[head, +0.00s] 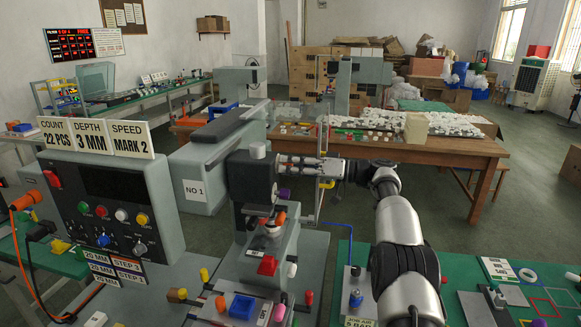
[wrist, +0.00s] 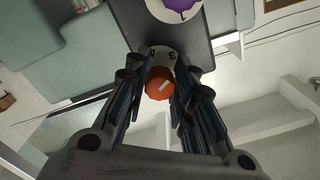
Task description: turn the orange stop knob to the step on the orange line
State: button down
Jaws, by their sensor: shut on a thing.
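The orange stop knob (wrist: 159,84) shows in the wrist view between my fingertips, with a short white mark on its face. My gripper (wrist: 160,88) is shut on it from both sides. A pale dial plate (wrist: 172,55) with dark digits sits behind the knob; a 3 shows, the other digits are partly hidden.
A purple knob (wrist: 180,6) on a white dial is beside the orange one. The control box (head: 100,200) with signs stands left. An upright thin post (head: 320,190) is close to my gripper. A wooden table (head: 440,150) with white parts stands behind.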

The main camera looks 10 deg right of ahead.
jog(key=c, duration=1.3)
grip_release()
jog(key=shift+c, duration=0.2)
jog(key=v, duration=0.7)
jog(key=shift+d, duration=0.3)
jog(key=shift+s, duration=0.1)
